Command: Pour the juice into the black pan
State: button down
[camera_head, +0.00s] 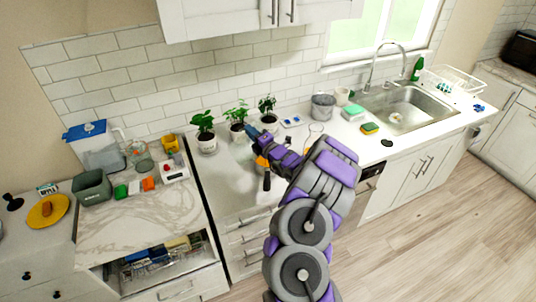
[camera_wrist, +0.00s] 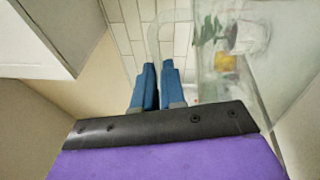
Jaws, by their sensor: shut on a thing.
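My gripper (camera_head: 254,133) reaches out over the counter below the potted plants; its blue fingertips show in the wrist view (camera_wrist: 157,82). They are close together on the handle of a large see-through jug (camera_wrist: 267,55), which fills the right of that view. A yellow-orange patch (camera_wrist: 224,62) shows through the jug; I cannot tell if it is juice inside or something behind. In the head view the jug's outline is hard to make out. A small orange thing (camera_head: 262,162) and a dark handle (camera_head: 267,182) show beside my arm. I cannot make out a black pan; my arm hides part of the counter.
Several potted plants (camera_head: 238,132) stand along the back wall. A grey bucket (camera_head: 322,107) and the sink (camera_head: 405,107) are to the right. A blue-lidded clear container (camera_head: 97,150) and a grey-green bin (camera_head: 92,188) stand left. An open drawer (camera_head: 160,262) juts out at lower left.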

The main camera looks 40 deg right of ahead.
aim_at(243, 147)
jog(key=shift+a+f+n+b, duration=0.3)
jog(key=shift+a+n+b, duration=0.15)
jog(key=shift+a, duration=0.25)
jog(key=shift+a+f+n+b, duration=0.35)
jog(key=shift+a+b, duration=0.1)
jog(key=shift+a, duration=0.25)
jog(key=shift+a+f+n+b, duration=0.3)
jog(key=shift+a+n+b, duration=0.15)
jog(key=shift+a, duration=0.25)
jog(key=shift+a+f+n+g+y+b, duration=0.25)
jog(key=shift+a+f+n+b, duration=0.35)
jog(key=shift+a+f+n, duration=1.7)
jog(key=shift+a+f+n+g+y+b, duration=0.25)
jog(key=shift+a+f+n+b, duration=0.3)
jog(key=shift+a+f+n, duration=1.7)
jog(key=shift+a+f+n+g+y+b, duration=0.25)
jog(key=shift+a+f+n+b, duration=0.65)
jog(key=shift+f+n, duration=2.45)
jog(key=shift+a+f+m+p, duration=0.25)
jog(key=shift+f+m+p, duration=0.05)
jog(key=shift+f+m, duration=0.05)
